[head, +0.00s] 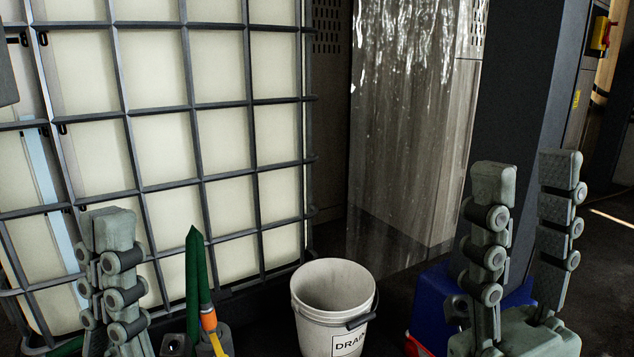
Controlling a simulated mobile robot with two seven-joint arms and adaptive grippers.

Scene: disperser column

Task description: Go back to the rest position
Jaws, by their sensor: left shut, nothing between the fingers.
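My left gripper (110,225) stands upright at the lower left, in front of the caged tank. Its fingers are shut together with nothing between them. My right gripper (527,176) stands upright at the lower right. Its two fingers are spread wide apart and the gap between them is empty. Both grippers point upward and are apart from the white bucket (335,290) between them.
A large cream tank in a grey metal cage (220,105) fills the left. The bucket reads "DRAIN". A green pointed piece (193,285) and an orange-yellow piece (211,328) stand left of it. A blue object (430,305) is partly hidden behind my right gripper. Clear plastic sheeting (400,130) hangs behind.

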